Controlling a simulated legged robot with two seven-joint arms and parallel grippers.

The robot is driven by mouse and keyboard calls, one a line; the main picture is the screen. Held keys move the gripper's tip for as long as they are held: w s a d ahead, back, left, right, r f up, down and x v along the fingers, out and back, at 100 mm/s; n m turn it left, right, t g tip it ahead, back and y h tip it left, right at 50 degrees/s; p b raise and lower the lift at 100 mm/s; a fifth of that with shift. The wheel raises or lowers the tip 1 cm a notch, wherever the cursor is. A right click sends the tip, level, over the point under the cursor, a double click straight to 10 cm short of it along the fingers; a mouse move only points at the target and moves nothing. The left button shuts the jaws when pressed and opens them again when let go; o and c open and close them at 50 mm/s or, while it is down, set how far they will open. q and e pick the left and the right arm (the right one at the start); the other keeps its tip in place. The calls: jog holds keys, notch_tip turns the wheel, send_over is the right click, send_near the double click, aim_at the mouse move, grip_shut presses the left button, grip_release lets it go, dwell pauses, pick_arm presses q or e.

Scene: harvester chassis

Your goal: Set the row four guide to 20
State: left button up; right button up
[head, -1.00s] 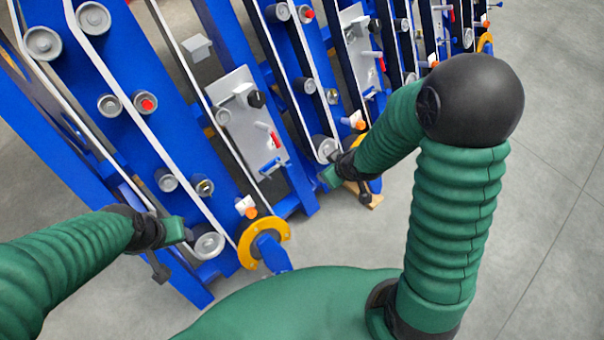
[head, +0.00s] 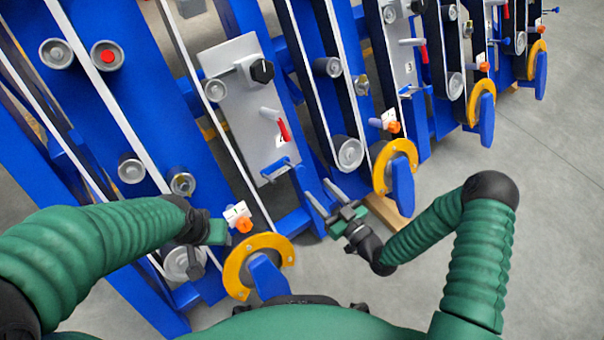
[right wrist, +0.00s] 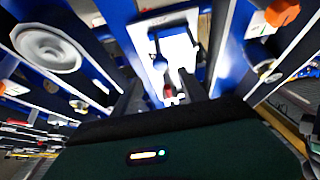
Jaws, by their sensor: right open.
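The blue chassis has several parallel rows. A pale plate (head: 240,75) nearest me carries a black knob (head: 262,71), a red pointer (head: 284,130) and a blue handle (head: 280,168). Another plate (head: 401,60) farther right seems to bear a 3; I cannot tell surely which row is four, nor read a guide setting. My right gripper (head: 317,187) is open and empty, low beside the near plate, apart from it.
Yellow rings with blue levers stand at the row ends, one near (head: 258,262) and one farther right (head: 395,167). Orange-tipped tags (head: 240,218) sit by them. Rollers and white belts fill the rows. Grey floor (head: 555,190) is open on the right.

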aim_at(301, 172)
jog(key=b+x, duration=0.3)
jog(key=x, duration=0.6)
jog(key=shift+a+f, duration=0.1)
jog(key=shift+f, duration=0.05)
jog(key=shift+w+a, duration=0.15)
jog(key=shift+w, duration=0.1)
grip_shut()
dwell(0.7)
